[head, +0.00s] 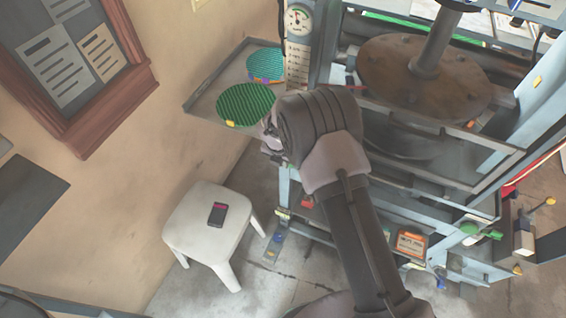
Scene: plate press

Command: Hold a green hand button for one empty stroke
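The press (548,120) fills the right side, with a round brown platen (385,75) on a thick shaft at its top. My arm reaches up from the bottom of the picture across the press's left side. My gripper (268,140) is at the far end of the arm, beside the green ribbed disc (245,103) on a grey side tray. My wrist mostly hides the fingers, so I cannot tell if they are open or what they touch. A small green part (469,228) shows low on the press at the right; I cannot tell if it is a hand button.
The tray (199,104) also holds a teal disc (264,62). A gauge post (298,45) stands behind it. A white stool (190,228) with a phone (217,214) stands lower left. An orange box (411,243) sits low on the press. A framed board (148,75) hangs at left.

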